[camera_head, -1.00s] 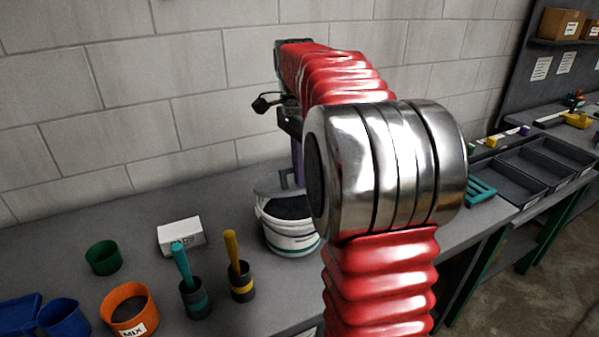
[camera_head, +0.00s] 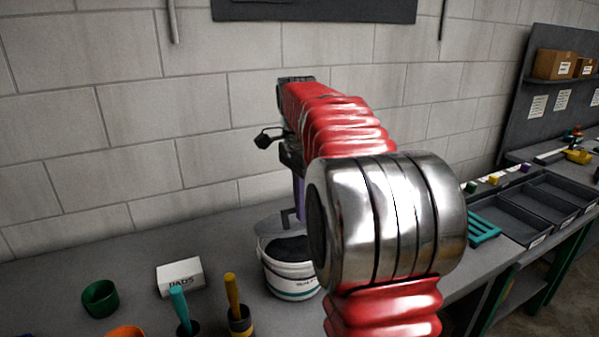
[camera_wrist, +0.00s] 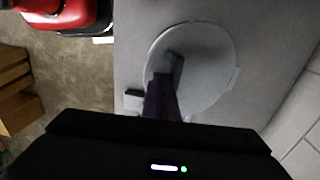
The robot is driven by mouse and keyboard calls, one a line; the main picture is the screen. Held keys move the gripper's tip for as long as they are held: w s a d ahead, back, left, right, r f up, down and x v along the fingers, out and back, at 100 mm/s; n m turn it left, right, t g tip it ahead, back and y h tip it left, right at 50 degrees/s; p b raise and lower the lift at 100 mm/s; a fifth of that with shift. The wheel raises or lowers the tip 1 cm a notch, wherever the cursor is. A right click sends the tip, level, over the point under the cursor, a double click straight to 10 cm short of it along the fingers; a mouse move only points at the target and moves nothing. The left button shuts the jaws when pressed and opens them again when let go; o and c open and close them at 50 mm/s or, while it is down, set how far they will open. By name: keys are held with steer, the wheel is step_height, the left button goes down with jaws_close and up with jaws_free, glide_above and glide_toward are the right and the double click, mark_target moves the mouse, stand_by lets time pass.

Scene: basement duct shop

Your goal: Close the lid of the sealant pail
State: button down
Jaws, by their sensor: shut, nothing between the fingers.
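The white sealant pail (camera_head: 290,285) stands on the grey bench in the head view, partly hidden by my arm. Its dark opening shows. Its grey lid (camera_head: 270,224) is up at the back left of the rim, not lying over the opening. In the wrist view a round pale grey disc, seemingly the lid (camera_wrist: 207,62), fills the middle, with a small tab on its right edge. My gripper (camera_wrist: 163,100) has dark purple fingers, shut and empty, over the disc's near part. In the head view the fingers (camera_head: 299,195) point down beside the lid; contact cannot be told.
A white box (camera_head: 180,277), a green cup (camera_head: 100,298) and two handled tools in dark pots, teal (camera_head: 180,305) and yellow (camera_head: 233,292), stand left of the pail. Grey trays (camera_head: 512,222) and a teal rack (camera_head: 482,230) lie right. A block wall (camera_head: 140,150) rises behind the bench.

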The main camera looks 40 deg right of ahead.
step_height(320, 180, up, 12)
steer(key=w, duration=0.1)
steer(key=shift+w, duration=0.15)
stand_by(0.5)
steer(key=shift+d+r, duration=0.1)
steer(key=shift+d, duration=0.05)
steer(key=shift+s+r+n+t+h, duration=0.15)
steer(key=shift+s+r+n+t, duration=0.6)
steer(key=shift+n, duration=2.25)
steer(key=shift+s+r+n+t+h, duration=0.2)
steer(key=shift+r+n+t, duration=0.65)
steer(key=shift+n, duration=2.15)
steer(key=shift+s+r+n+t+h, duration=0.15)
steer(key=shift+s+r+n+t, duration=0.2)
steer(key=shift+n+t, duration=1.8)
steer(key=shift+f+n+g, duration=0.15)
steer(key=shift+n+g, duration=0.7)
